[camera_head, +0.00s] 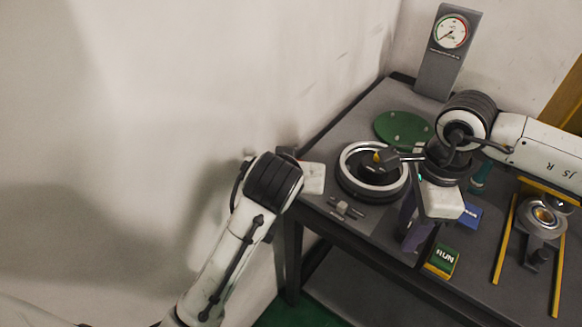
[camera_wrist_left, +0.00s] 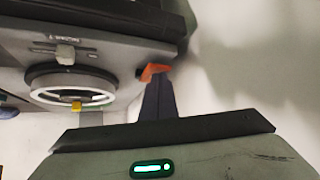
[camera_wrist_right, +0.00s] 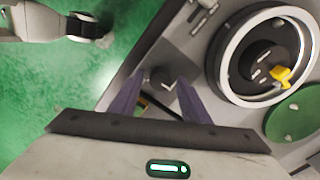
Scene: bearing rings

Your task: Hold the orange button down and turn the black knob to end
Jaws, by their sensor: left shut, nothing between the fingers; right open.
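The orange button (camera_wrist_left: 155,72) shows in the left wrist view at the corner of the grey bench. The finger of my left gripper (camera_wrist_left: 158,98) is shut and empty, its tip right at the button; I cannot tell whether it presses it. In the head view the button is hidden by my left wrist. My right gripper (camera_wrist_right: 160,92) is open, pointing down over the bench front; it also shows in the head view (camera_head: 415,235). A small dark grey knob-like piece (camera_wrist_right: 163,79) lies between its fingertips. A black hub (camera_wrist_right: 260,58) with a yellow tab sits inside a pale ring.
The pale ring (camera_head: 345,160) stands on the bench, with a green disc (camera_head: 402,127) behind it. A gauge (camera_head: 451,32) stands at the back. A green block (camera_head: 441,261), a blue block (camera_head: 468,214) and yellow strips (camera_head: 505,240) lie to the right.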

